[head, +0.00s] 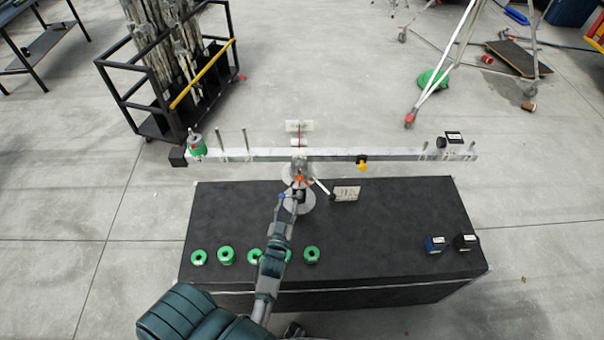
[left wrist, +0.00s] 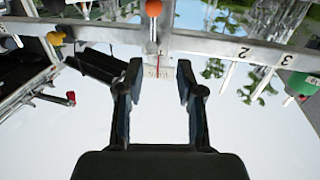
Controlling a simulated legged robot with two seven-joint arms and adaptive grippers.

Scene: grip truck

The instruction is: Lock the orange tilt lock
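The orange tilt lock (head: 299,179) sits at the centre post under the middle of a long pale beam (head: 250,155). In the left wrist view an orange ball-shaped knob (left wrist: 154,8) on a thin rod shows at the top edge, beyond the fingertips. My left gripper (head: 291,194) is just in front of the post in the head view. In the left wrist view my left gripper (left wrist: 160,78) is open, with a clear gap between its fingers and nothing held. The orange knob appears apart from the fingers. My right gripper is not in view.
The black bench (head: 385,215) carries several green rings (head: 311,254), a blue block (head: 434,244) and a black block (head: 465,242). A yellow knob (head: 362,164) hangs on the beam's right half; a green weight (head: 197,147) stands at its left end. A cart (head: 135,85) stands behind.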

